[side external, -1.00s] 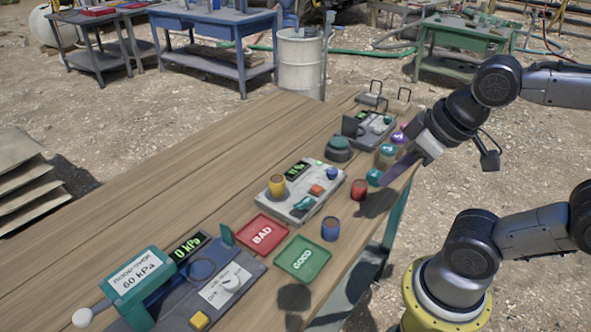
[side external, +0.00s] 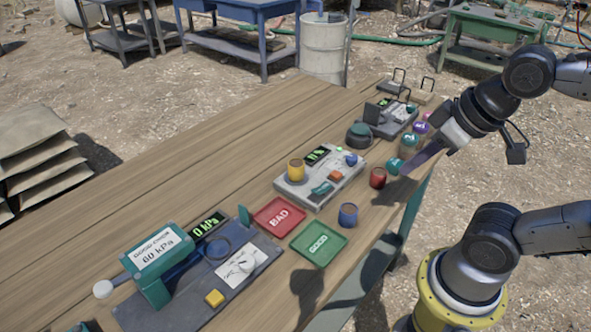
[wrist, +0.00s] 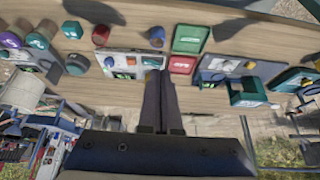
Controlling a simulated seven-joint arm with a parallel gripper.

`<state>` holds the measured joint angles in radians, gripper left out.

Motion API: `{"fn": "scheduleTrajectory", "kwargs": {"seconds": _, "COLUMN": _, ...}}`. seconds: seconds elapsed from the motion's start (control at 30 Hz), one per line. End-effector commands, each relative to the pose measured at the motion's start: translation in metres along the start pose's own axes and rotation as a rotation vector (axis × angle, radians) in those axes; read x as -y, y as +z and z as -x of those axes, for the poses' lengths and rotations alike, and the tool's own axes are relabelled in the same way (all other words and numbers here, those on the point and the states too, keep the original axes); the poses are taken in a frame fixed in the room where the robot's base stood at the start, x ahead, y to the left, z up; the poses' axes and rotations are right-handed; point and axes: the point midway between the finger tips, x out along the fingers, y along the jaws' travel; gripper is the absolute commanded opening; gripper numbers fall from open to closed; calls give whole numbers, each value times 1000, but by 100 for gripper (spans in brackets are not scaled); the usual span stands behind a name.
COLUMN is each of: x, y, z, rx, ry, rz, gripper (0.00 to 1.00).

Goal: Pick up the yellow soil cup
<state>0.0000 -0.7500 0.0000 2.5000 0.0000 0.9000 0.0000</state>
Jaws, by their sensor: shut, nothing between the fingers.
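The yellow soil cup (side external: 296,170) stands upright on the left part of a grey device with a green display (side external: 320,178). In the wrist view the closed fingers (wrist: 158,74) point toward the device (wrist: 122,64).
A red cup (side external: 378,178) and a blue cup (side external: 348,214) stand between gripper and trays. A red BAD tray (side external: 279,217) and green GOOD tray (side external: 318,243) lie nearby. A pocket tester (side external: 190,270) fills the table's front. The left of the wooden table (side external: 190,165) is clear.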

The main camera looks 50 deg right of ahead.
Motion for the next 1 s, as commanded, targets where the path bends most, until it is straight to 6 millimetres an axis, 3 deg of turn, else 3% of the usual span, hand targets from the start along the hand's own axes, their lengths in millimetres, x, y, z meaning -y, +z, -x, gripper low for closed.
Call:
{"fn": "scheduleTrajectory", "kwargs": {"seconds": 0.1, "x": 0, "y": 0, "z": 0, "rx": 0, "ry": 0, "rz": 0, "gripper": 0}}
{"fn": "scheduleTrajectory", "kwargs": {"seconds": 0.6, "x": 0, "y": 0, "z": 0, "rx": 0, "ry": 0, "rz": 0, "gripper": 86}}
{"fn": "scheduleTrajectory", "kwargs": {"seconds": 1.0, "x": 0, "y": 2, "z": 0, "rx": 8, "ry": 0, "rz": -79, "gripper": 86}}
